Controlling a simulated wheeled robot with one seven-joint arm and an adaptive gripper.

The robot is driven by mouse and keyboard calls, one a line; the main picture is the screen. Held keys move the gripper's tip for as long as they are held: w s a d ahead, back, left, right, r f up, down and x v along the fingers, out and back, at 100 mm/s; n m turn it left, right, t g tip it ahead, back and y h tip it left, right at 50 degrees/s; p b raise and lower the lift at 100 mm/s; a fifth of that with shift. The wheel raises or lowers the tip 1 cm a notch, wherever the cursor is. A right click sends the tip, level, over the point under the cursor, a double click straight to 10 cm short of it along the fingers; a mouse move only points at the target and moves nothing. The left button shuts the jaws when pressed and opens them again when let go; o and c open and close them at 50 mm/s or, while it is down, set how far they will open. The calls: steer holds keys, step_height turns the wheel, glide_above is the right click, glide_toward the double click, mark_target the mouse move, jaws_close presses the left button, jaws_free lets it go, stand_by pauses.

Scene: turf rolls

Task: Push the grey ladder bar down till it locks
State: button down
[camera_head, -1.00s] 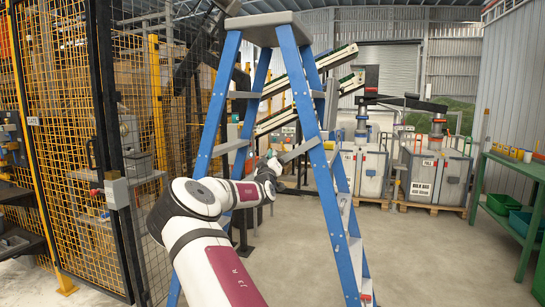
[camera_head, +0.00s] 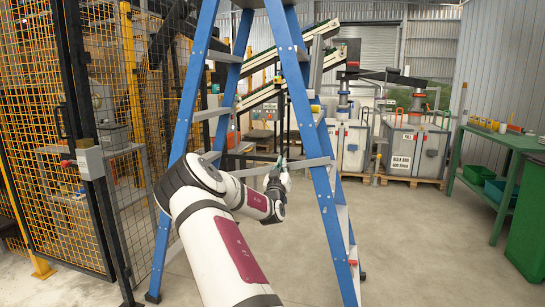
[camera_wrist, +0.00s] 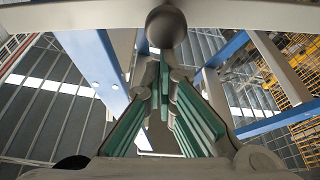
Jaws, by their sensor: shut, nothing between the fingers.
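A blue stepladder (camera_head: 185,110) stands open in front of me. A light grey bar (camera_head: 307,163) runs across between its front and rear legs, nearly level. My gripper (camera_head: 279,168) is at this bar, inside the ladder frame, and is small in the head view. In the wrist view a grey bar (camera_wrist: 80,15) crosses the top, with a dark round knob (camera_wrist: 166,27) on it. My gripper's green-padded fingers (camera_wrist: 161,62) are together, empty, with tips just short of the knob in the picture. I cannot tell whether they touch it. The bar's hinge is unclear.
A yellow mesh fence (camera_head: 90,180) with black posts stands close on the left. White totes (camera_head: 412,150) on pallets stand behind the ladder. A green bench (camera_head: 497,150) and a green bin (camera_head: 527,235) are on the right. The floor right of the ladder is clear.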

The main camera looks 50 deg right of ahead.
step_height(320, 180, down, 16)
steer(key=s+m+g+b, duration=0.1)
steer(key=m+b, duration=0.3)
steer(key=b, duration=0.5)
steer(key=shift+s+d+g+h+b, duration=0.3)
steer(key=shift+s+d+g+b, duration=0.1)
steer(key=shift+s, duration=0.35)
steer(key=shift+f, duration=0.1)
step_height(320, 180, up, 6)
steer(key=p+v, duration=0.2)
steer(key=v, duration=0.8)
steer(key=shift+f, duration=0.2)
steer(key=shift+d, duration=0.1)
